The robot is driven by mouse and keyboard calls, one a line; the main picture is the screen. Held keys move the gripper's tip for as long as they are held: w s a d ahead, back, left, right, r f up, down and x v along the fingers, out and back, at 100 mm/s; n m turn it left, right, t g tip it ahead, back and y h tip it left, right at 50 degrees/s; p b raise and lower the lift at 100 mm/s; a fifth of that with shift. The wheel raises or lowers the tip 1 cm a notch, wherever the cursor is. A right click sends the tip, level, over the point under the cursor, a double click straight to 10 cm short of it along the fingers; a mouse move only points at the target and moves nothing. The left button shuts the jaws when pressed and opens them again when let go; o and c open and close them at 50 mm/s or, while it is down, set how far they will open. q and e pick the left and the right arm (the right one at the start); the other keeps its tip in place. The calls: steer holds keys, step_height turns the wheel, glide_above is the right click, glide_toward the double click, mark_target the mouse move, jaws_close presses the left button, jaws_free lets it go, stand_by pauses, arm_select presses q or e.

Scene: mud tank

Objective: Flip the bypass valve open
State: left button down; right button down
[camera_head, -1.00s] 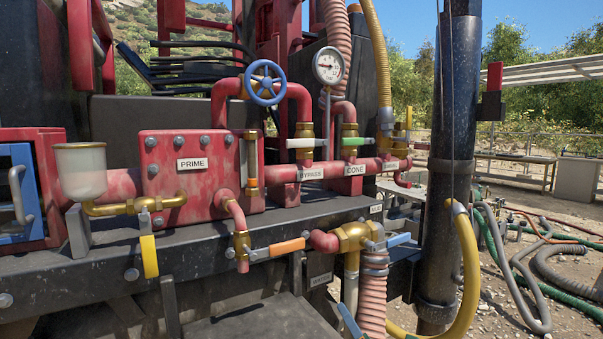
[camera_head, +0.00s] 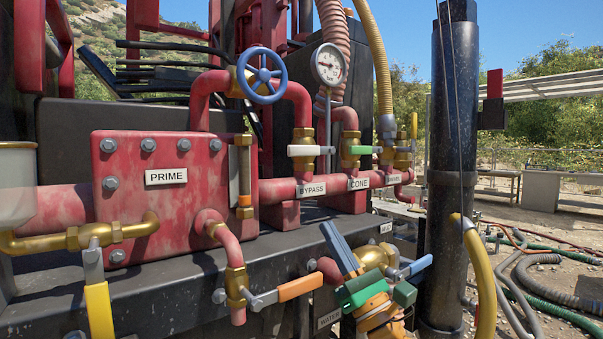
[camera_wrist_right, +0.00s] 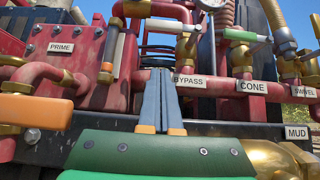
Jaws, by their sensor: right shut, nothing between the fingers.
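The bypass valve (camera_head: 303,138) is a brass body on a vertical red pipe, above the BYPASS label (camera_head: 311,188). Its white lever (camera_head: 310,150) lies horizontal, across the pipe. In the right wrist view the white lever (camera_wrist_right: 166,27) shows at the top, above the BYPASS label (camera_wrist_right: 189,81). My right gripper (camera_head: 330,226) is in front of the panel, below the lever and apart from it. Its blue fingers point up and are shut and empty; they also show in the wrist view (camera_wrist_right: 160,72). My left gripper is not in view.
A green-handled valve (camera_head: 361,150) stands just right, above the CONE label (camera_head: 358,183). A gauge (camera_head: 328,64) and blue handwheel (camera_head: 261,75) are above. An orange-handled valve (camera_head: 299,288) and a blue lever (camera_head: 417,266) flank my gripper. A thick black post (camera_head: 452,100) stands at right.

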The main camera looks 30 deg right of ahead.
mark_target(313, 151)
steer(key=s+r+p+x, duration=0.2)
steer(key=p+x, duration=0.5)
steer(key=x, duration=0.5)
steer(key=shift+w+r+h, duration=0.25)
steer(key=shift+r+h, duration=0.05)
steer(key=shift+r, duration=0.05)
steer(key=shift+d, duration=0.1)
